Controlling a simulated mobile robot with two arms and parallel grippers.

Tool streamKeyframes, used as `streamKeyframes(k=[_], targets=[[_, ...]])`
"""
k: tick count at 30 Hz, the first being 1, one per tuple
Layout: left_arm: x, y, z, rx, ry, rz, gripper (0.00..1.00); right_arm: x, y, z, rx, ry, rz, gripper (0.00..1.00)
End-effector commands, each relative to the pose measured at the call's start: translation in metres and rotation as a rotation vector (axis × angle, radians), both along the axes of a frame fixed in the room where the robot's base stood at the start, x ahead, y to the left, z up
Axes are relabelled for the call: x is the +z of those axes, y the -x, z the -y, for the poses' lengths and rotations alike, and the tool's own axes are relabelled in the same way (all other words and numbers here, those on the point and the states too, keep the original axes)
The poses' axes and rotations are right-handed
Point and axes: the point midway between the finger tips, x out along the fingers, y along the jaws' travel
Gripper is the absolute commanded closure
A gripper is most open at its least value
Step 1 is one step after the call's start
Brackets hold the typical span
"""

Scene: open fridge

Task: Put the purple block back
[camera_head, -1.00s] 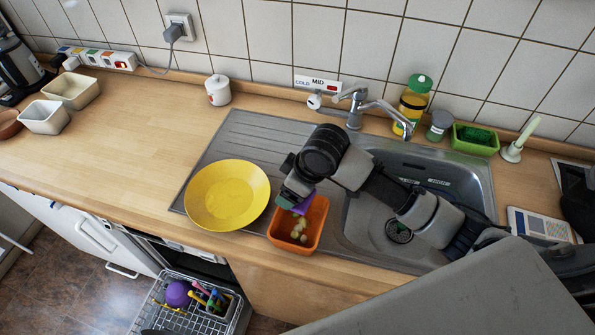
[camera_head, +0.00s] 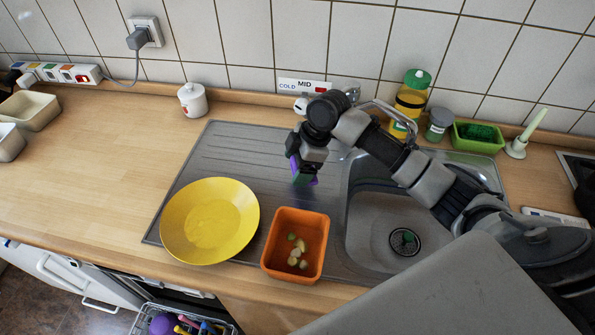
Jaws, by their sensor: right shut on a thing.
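My right gripper (camera_head: 303,176) is shut on the purple block (camera_head: 293,166), holding it above the steel drainboard, behind the orange container. Only small purple parts of the block show beside the dark fingers, and the rest is hidden by the gripper. The orange container (camera_head: 269,246) stands at the drainboard's front edge, with several small pale and green pieces lying in it. My left gripper is not in view.
A yellow plate (camera_head: 210,220) lies left of the orange container. The sink basin (camera_head: 370,240) is under my right arm. A faucet (camera_head: 385,108), yellow bottle (camera_head: 410,98) and green tray (camera_head: 478,137) stand behind. The left counter is mostly clear.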

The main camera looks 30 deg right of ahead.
Motion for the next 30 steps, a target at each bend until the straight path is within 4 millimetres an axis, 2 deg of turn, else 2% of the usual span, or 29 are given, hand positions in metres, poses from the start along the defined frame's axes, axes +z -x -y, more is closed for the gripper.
streamKeyframes(k=[6,16,17,21,30], targets=[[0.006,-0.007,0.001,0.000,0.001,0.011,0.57,-0.029,0.001,0.000,0.000,-0.001,-0.002,0.43],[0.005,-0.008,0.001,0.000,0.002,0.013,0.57,-0.034,0.000,0.000,-0.001,0.001,-0.001,0.43],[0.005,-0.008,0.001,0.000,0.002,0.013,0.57,-0.034,0.000,0.000,-0.001,0.001,-0.001,0.19],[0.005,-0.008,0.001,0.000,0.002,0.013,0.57,-0.034,0.000,0.000,-0.001,0.001,-0.001,0.00],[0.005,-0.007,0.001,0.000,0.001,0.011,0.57,-0.029,0.000,0.001,0.000,0.001,0.001,0.00]])
